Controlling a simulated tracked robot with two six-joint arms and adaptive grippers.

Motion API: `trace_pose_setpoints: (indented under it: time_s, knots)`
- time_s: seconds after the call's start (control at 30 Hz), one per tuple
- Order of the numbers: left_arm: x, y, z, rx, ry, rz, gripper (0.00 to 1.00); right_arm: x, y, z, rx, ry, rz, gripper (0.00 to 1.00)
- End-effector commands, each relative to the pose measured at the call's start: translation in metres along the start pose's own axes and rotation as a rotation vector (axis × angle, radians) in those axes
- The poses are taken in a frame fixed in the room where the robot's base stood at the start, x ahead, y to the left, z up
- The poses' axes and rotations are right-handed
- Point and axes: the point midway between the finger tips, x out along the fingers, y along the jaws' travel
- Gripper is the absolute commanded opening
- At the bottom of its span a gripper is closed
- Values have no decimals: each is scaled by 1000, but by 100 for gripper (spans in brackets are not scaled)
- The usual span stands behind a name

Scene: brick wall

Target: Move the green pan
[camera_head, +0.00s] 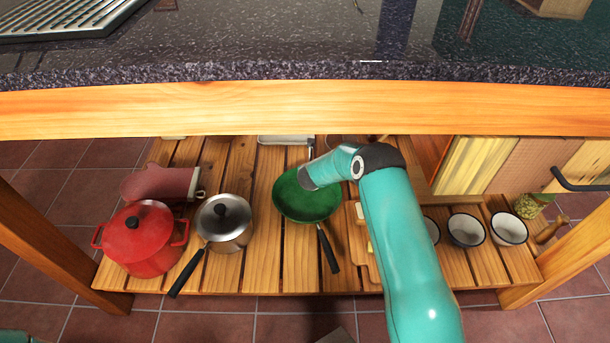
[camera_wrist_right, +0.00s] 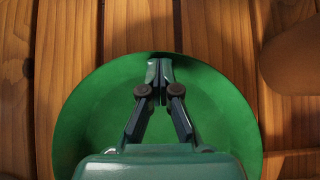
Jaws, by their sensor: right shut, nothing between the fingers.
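The green pan (camera_head: 300,207) lies on the wooden slatted shelf (camera_head: 262,265) under the counter, its black handle pointing toward the front. It also fills the middle of the right wrist view (camera_wrist_right: 95,125). My right arm reaches in over the shelf, and its wrist covers the pan's right upper part in the head view. My right gripper (camera_wrist_right: 159,72) is shut and empty, over the pan with its fingertips near the rim; I cannot tell whether they touch. The fingers are hidden in the head view. My left gripper is not in view.
A steel saucepan (camera_head: 233,232), red pot (camera_head: 150,250) and red mitt (camera_head: 160,184) stand left of the pan. Wooden boards (camera_head: 362,250) and white bowls (camera_head: 467,230) are to the right. The counter edge (camera_head: 250,109) overhangs the shelf.

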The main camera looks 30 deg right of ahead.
Motion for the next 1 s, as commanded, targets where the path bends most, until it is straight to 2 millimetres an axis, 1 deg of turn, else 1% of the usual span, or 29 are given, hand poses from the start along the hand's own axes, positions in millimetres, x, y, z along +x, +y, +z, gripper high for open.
trace_pose_setpoints:
  time_s: [0.23, 0.37, 0.47, 0.83, 0.87, 1.0]
  knots:
    - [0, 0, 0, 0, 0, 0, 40, -1, 1, 0, -1, 0, 0, 0]
    - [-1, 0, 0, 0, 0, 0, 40, -5, 1, -1, -3, 1, 0, 0]
    - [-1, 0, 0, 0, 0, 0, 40, -14, 1, 0, -2, 0, 0, 0]
    - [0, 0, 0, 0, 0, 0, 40, -64, 0, -2, -2, 1, 1, 0]
    - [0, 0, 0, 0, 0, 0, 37, -67, 0, -2, -2, 1, 1, 0]
    - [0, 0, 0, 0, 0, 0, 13, -75, -1, -3, -1, 1, 0, 0]
